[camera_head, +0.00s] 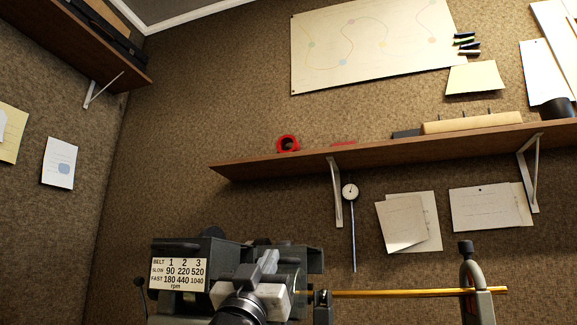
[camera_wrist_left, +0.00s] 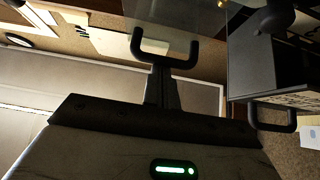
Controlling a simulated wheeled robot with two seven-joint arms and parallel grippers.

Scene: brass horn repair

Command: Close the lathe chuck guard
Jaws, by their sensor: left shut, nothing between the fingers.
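The lathe headstock (camera_head: 205,262) stands at the bottom centre of the head view, with its rpm label facing me. My left gripper (camera_head: 267,262) is right in front of it, pointing up, its fingers shut and empty. In the left wrist view the shut fingers (camera_wrist_left: 161,88) reach toward a dark U-shaped bar (camera_wrist_left: 165,60). A clear, tinted pane (camera_wrist_left: 180,22), which looks like the chuck guard, shows behind that bar. I cannot tell whether the fingers touch it. In the head view the gripper hides much of the chuck area, and the guard's position is unclear. My right gripper is out of view.
A brass rod (camera_head: 400,293) runs right from the chuck area to the tailstock (camera_head: 476,285). A wall shelf (camera_head: 400,150) holds a red item (camera_head: 288,143). A dial gauge (camera_head: 350,191) hangs below it. Space above the lathe is open.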

